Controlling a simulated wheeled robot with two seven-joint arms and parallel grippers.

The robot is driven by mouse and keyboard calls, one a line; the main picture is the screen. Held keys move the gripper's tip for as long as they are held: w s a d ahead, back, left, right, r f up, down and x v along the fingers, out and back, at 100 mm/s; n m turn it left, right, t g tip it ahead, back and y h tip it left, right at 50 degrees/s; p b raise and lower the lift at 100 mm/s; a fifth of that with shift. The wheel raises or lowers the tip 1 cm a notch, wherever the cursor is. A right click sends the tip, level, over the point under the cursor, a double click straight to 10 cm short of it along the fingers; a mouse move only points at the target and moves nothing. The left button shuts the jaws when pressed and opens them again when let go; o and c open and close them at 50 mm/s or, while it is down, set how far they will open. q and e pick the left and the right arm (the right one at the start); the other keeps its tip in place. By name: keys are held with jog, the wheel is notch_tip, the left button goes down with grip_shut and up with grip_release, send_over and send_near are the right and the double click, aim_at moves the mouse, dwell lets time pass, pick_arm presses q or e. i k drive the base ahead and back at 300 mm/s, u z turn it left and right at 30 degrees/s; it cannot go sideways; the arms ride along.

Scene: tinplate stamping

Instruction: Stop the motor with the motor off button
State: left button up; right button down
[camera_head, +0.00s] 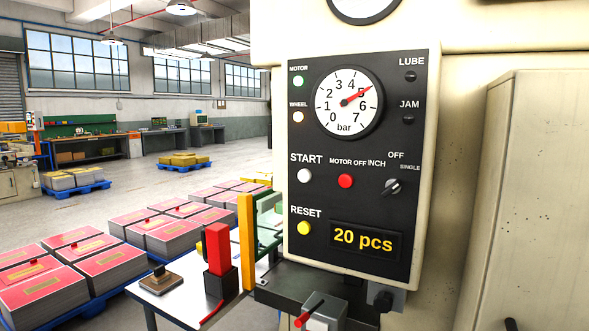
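The motor off button (345,181) is a round red button in the middle of the black control panel (300,262), under the label MOTOR OFF. No finger or tool touches it. The MOTOR lamp (298,81) at the panel's upper left glows pale green, and the WHEEL lamp (298,117) below it glows warm white. The white START button (304,176) is left of the red button, and the yellow RESET button (304,228) is lower left. Neither of my grippers shows in the view.
A selector knob (392,187) is right of the red button. The pressure gauge (333,115) reads near 5 bar; the display (364,240) shows 20 pcs. A red-handled lever (309,309) juts out below the panel. A beige cabinet (530,200) stands at right.

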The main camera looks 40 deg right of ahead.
aim_at(346, 180)
jog(key=i, duration=2.35)
jog(key=u, duration=0.2)
